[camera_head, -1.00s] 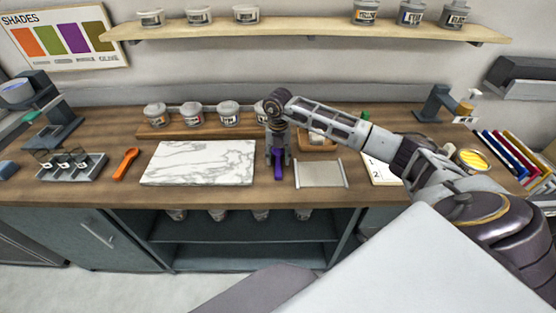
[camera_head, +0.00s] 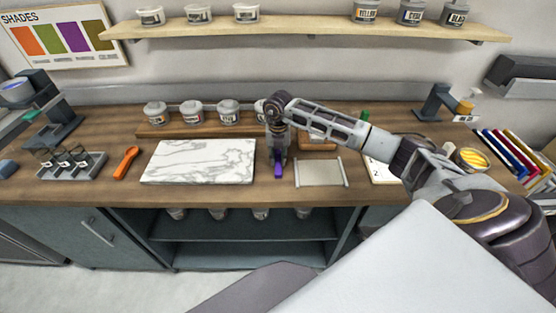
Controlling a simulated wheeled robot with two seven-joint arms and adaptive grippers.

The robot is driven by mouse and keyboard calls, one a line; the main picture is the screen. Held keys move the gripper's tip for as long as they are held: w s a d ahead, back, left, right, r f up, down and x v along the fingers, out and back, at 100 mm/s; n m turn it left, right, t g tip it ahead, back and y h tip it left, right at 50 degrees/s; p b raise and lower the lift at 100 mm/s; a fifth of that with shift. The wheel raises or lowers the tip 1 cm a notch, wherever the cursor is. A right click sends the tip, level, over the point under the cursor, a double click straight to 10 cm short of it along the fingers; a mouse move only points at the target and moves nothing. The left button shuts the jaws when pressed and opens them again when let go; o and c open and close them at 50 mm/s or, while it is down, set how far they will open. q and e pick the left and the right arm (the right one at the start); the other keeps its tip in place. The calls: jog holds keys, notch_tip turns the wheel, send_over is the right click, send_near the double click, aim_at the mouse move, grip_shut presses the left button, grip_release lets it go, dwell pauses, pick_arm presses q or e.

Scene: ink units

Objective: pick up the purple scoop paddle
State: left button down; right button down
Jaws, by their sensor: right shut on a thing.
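The purple scoop paddle (camera_head: 278,170) is on or just above the wooden counter, between the white marble slab and a grey tray. Only its lower end shows clearly; the rest is hidden by my right gripper. My right gripper (camera_head: 277,158) points down over the paddle and is shut on it. I cannot tell whether the paddle is clear of the counter. My left gripper is not in view.
The marble slab (camera_head: 200,161) lies left of the gripper and the grey tray (camera_head: 321,173) lies right of it, both close. An orange scoop (camera_head: 127,163) lies farther left. Several jars stand on a wooden riser (camera_head: 180,130) behind. The counter's front edge is near.

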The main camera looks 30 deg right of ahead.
aim_at(278, 158)
jog(key=shift+r, duration=0.15)
notch_tip(278, 158, up, 10)
jog(key=b, duration=0.1)
dwell(0.8)
